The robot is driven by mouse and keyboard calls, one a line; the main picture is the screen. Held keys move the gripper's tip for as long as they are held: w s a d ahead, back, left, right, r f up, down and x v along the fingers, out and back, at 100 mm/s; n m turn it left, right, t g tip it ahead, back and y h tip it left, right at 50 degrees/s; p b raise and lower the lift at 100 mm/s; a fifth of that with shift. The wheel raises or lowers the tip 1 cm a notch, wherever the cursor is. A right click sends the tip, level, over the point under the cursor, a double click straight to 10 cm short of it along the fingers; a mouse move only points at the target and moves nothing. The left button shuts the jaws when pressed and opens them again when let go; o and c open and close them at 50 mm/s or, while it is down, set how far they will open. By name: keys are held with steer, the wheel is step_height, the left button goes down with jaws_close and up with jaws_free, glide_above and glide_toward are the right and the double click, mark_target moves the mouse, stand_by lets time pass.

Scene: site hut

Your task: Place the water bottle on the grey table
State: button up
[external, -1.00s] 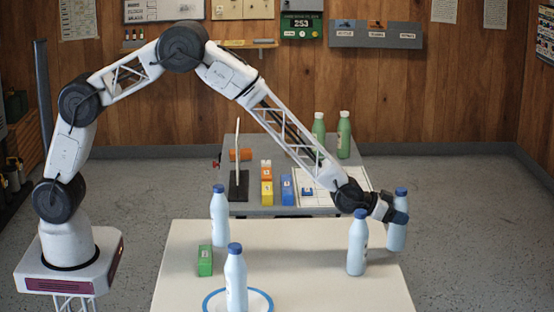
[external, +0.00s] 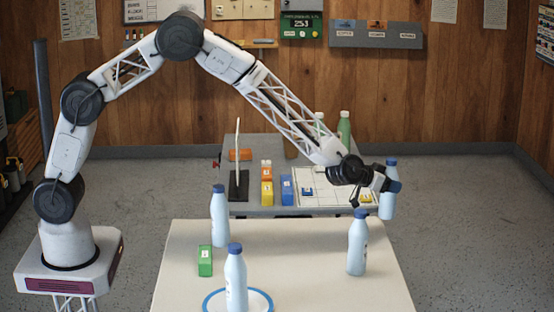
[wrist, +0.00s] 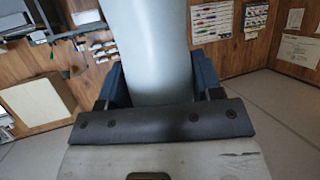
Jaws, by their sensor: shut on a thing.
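My gripper (external: 386,184) is shut on a light blue water bottle (external: 388,208) with a dark blue cap. It holds the bottle roughly upright in the air, beyond the right side of the white table. In the wrist view the bottle (wrist: 158,50) stands between the blue fingers of my gripper (wrist: 158,88). The grey table (external: 268,148) stands at the back, to the left of the held bottle in the external view. My forearm hides part of it.
Similar blue-capped bottles stand on the white table (external: 310,240) at the right (external: 357,248), left (external: 220,222) and front (external: 236,280), with a green box (external: 205,260). The grey table carries a blue box (external: 287,190), yellow box (external: 267,193), white grid sheet (external: 330,198), upright stand (external: 238,185) and green bottles (external: 344,128).

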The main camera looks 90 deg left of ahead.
steer(key=s+a+r+n+g+y, duration=0.2)
steer(key=s+a+n+y, duration=0.15)
steer(key=a, duration=0.75)
steer(key=s+a+r+n+g+y, duration=0.2)
steer(key=s+a+n+y, duration=0.15)
steer(key=a, duration=0.75)
steer(key=s+a+n+g+y, duration=0.2)
steer(key=s+a+n+g, duration=0.5)
steer(key=s+a, duration=0.9)
steer(key=shift+r+g, duration=0.2)
steer(key=shift+g, duration=0.6)
steer(key=shift+s+a, duration=0.1)
step_height(320, 180, down, 6)
steer(key=shift+f, duration=0.15)
steer(key=shift+f, duration=1.85)
steer(key=shift+f, duration=0.2)
